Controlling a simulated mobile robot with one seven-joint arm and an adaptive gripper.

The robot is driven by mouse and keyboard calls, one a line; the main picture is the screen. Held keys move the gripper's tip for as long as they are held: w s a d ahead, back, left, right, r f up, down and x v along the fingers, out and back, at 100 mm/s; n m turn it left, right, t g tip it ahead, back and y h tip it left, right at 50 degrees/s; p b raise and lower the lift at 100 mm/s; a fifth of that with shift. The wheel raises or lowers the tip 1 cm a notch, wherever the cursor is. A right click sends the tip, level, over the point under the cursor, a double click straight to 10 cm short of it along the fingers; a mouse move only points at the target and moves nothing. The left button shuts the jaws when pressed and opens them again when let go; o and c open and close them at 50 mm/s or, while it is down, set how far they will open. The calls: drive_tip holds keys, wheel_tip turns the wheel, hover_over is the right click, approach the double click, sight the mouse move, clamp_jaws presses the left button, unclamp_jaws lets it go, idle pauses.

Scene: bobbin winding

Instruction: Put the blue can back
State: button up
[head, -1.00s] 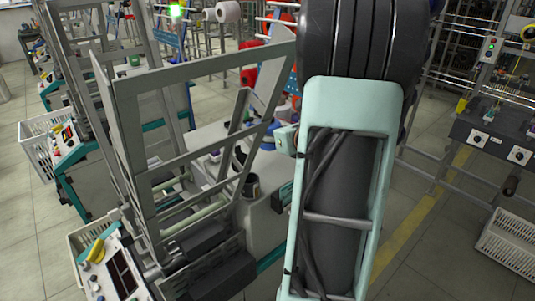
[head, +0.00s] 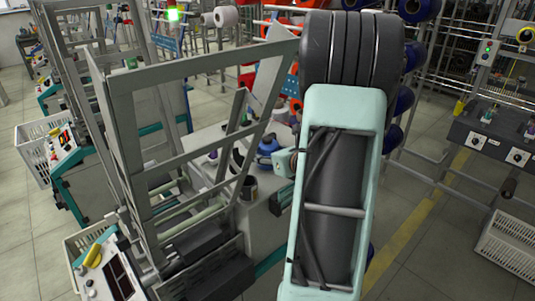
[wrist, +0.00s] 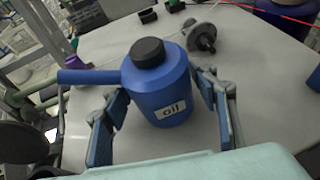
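The blue can (wrist: 160,88), with a black cap, a spout to the left and a label reading "oil", stands upright on a pale work surface (wrist: 270,90) in the wrist view. In the head view the can (head: 267,146) shows small beside the grey machine frame. My gripper (wrist: 162,92) has one finger on each side of the can, with the tips close to its sides. The fingers look spread; I cannot see a firm contact. In the head view my arm hides most of the gripper.
A grey metal frame (head: 135,150) stands just left of my arm. A dark cup (head: 249,188) stands near the can. In the wrist view a metal-and-black spindle piece (wrist: 202,36) lies behind the can, and a dark blue object (wrist: 285,15) sits at the upper right.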

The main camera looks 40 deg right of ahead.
drive_tip(key=shift+o, duration=0.7)
drive_tip(key=shift+r, duration=0.2)
drive_tip(key=v, duration=1.2)
